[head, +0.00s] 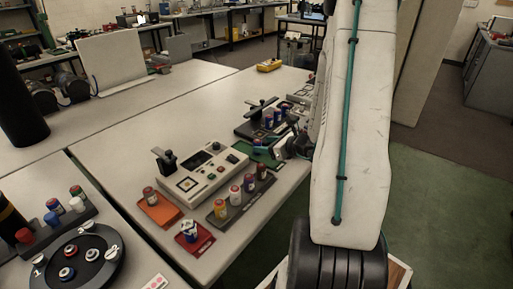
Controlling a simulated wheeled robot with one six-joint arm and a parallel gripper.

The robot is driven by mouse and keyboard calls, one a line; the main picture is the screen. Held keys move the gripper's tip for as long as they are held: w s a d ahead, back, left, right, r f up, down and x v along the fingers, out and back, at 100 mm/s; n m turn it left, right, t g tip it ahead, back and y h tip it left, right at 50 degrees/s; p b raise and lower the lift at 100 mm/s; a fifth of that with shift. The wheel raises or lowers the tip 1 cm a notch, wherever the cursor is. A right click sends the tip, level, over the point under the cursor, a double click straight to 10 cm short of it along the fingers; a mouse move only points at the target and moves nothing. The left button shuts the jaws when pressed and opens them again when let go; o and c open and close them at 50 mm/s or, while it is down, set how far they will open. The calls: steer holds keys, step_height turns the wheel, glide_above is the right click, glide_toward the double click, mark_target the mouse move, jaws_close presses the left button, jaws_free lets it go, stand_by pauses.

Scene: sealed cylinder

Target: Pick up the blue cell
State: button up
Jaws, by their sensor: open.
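Several cells show blue in the head view. One blue cell (268,119) stands in the dark rack (246,129) at the back of the table, with another bluish cell beside it. A blue cell (51,219) stands in a rack at the far left. A blue and white cell (189,231) stands on the red tray (203,246) at the front. Which one the task means, I cannot tell. My gripper (284,147) is open near the green pad (262,154), just in front of the back rack. My arm hides part of it and of the rack's right end.
A white instrument box (211,172) stands mid-table, beside an orange tray (158,210) with a cell. A front rack (220,214) holds several cells. A black round holder (98,266) is at lower left.

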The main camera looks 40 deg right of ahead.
steer(key=shift+s+d+f+m+h, duration=0.35)
steer(key=shift+d+f+m, duration=0.25)
steer(key=shift+d+f, duration=0.15)
steer(key=shift+w+d+f, duration=0.15)
steer(key=shift+d+f, duration=0.05)
steer(key=shift+d, duration=0.05)
steer(key=x, duration=0.7)
steer(key=shift+w+f, duration=0.1)
steer(key=shift+f, duration=0.05)
steer(key=c, duration=1.1)
